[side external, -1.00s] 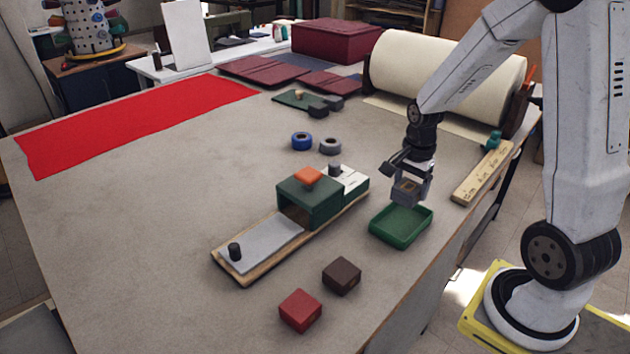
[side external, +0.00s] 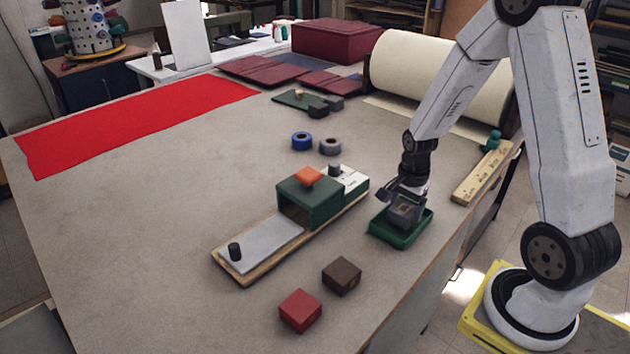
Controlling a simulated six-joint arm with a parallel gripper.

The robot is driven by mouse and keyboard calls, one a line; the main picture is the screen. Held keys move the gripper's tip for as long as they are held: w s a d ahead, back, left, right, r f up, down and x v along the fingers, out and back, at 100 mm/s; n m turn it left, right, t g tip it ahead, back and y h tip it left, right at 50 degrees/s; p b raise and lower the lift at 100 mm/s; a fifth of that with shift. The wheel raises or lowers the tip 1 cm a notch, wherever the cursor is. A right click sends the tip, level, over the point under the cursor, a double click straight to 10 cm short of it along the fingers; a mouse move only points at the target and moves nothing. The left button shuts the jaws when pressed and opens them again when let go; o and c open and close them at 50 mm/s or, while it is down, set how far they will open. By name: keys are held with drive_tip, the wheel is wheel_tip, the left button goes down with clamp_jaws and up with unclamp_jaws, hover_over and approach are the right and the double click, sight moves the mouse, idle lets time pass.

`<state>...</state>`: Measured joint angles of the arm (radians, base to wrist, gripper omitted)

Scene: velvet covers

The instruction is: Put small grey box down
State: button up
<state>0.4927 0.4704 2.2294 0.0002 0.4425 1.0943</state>
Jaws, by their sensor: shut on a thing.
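The small grey box (side external: 403,214) is between the fingers of my gripper (side external: 404,210), low inside the green tray (side external: 391,241). My gripper points down and is shut on the box. The fingers hide part of the box, and I cannot tell whether its underside touches the tray floor.
A dark brown box (side external: 341,276) and a red box (side external: 300,311) lie in front.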

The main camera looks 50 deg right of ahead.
sight(406, 207)
drive_tip(key=shift+f, duration=0.65)
drive_tip(key=shift+f, duration=0.1)
drive_tip(key=o, duration=1.2)
drive_tip(key=shift+r, duration=6.15)
drive_tip(key=shift+a, duration=0.15)
drive_tip(key=a+f+n+t, duration=0.1)
drive_tip(key=a+n, duration=0.4)
drive_tip(key=n, duration=0.1)
drive_tip(key=s+a+f+n, duration=0.1)
drive_tip(key=a+n, duration=0.4)
drive_tip(key=n, duration=0.1)
drive_tip(key=s+a+f+n+t, duration=0.1)
drive_tip(key=a+n, duration=0.5)
drive_tip(key=shift+t, duration=0.3)
